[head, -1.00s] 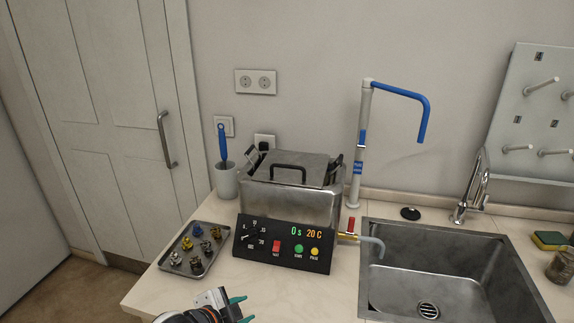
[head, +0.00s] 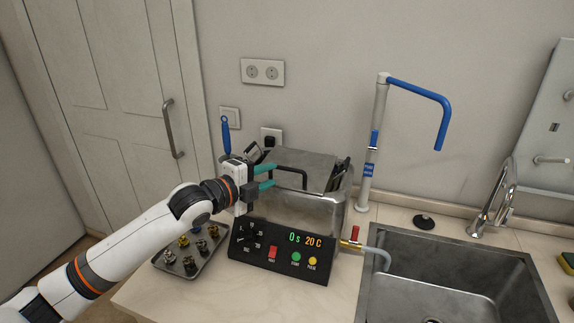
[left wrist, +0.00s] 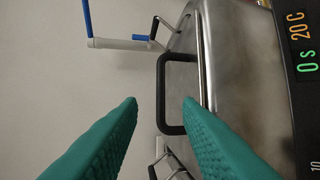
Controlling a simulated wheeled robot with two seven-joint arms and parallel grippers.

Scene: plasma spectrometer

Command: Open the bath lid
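The metal bath (head: 318,212) stands on the counter with its lid (head: 322,160) lying shut on top. The lid's black handle (head: 298,170) shows just right of my left fingertips. My left gripper (head: 272,177) is open, with two green fingers one above the other at the lid's left front. In the left wrist view the handle's bar (left wrist: 160,85) appears between the two spread fingertips (left wrist: 160,100), and no contact shows. Part of the lid's left side is hidden behind my gripper. My right gripper is in no view.
The control panel (head: 282,252) fronts the bath. A tray of small parts (head: 205,257) lies at left under my arm. A blue-armed stand (head: 374,150), red-handled valve (head: 355,234) and sink (head: 450,255) are at right. The wall is close behind.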

